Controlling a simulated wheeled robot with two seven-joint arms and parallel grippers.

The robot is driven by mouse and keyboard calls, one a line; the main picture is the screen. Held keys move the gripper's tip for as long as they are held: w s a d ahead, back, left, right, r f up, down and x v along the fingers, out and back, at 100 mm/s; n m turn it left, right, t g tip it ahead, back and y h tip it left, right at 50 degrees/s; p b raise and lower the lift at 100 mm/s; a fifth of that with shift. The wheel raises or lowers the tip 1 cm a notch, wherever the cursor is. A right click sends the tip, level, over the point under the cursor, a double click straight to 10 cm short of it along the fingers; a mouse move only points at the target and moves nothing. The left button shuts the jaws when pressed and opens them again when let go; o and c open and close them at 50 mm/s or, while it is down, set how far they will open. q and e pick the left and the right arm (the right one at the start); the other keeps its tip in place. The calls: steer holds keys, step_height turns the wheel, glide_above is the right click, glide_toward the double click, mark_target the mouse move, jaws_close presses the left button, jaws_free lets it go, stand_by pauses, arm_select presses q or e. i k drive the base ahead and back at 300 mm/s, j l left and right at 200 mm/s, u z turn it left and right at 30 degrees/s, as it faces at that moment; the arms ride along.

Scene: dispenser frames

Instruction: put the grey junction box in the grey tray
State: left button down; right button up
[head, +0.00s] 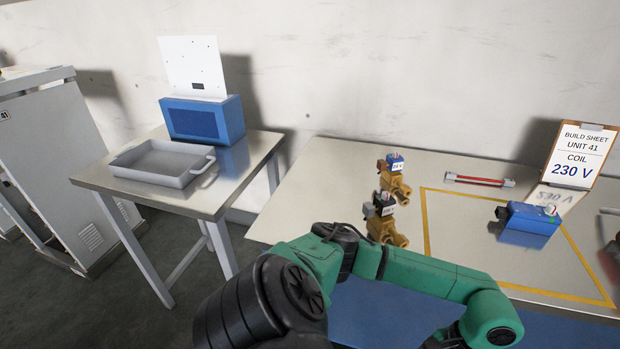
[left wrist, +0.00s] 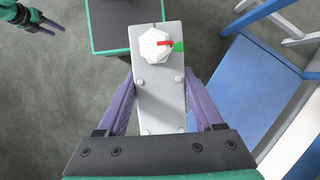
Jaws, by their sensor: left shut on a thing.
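The grey junction box (left wrist: 158,108) is between the purple fingers of my left gripper (left wrist: 159,86) in the left wrist view. The gripper is shut on its two long sides. The box has a white hexagonal fitting at its far end, with small red and green pieces beside it. In the head view the box and the left gripper do not show; a green and black arm of mine crosses the bottom. The grey tray (head: 128,159) stands on the side table at left and looks empty.
A blue box with a white panel (head: 205,120) stands behind the tray on the side table (head: 205,205). The main bench holds brass valves (head: 383,230), a blue unit (head: 528,218), a red-handled tool (head: 478,181) and a build sheet (head: 578,158). A floor gap separates the tables.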

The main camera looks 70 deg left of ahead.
mark_target(173, 159)
steer(key=k+j, duration=0.95)
steer(key=j, duration=0.15)
steer(key=k+j, duration=1)
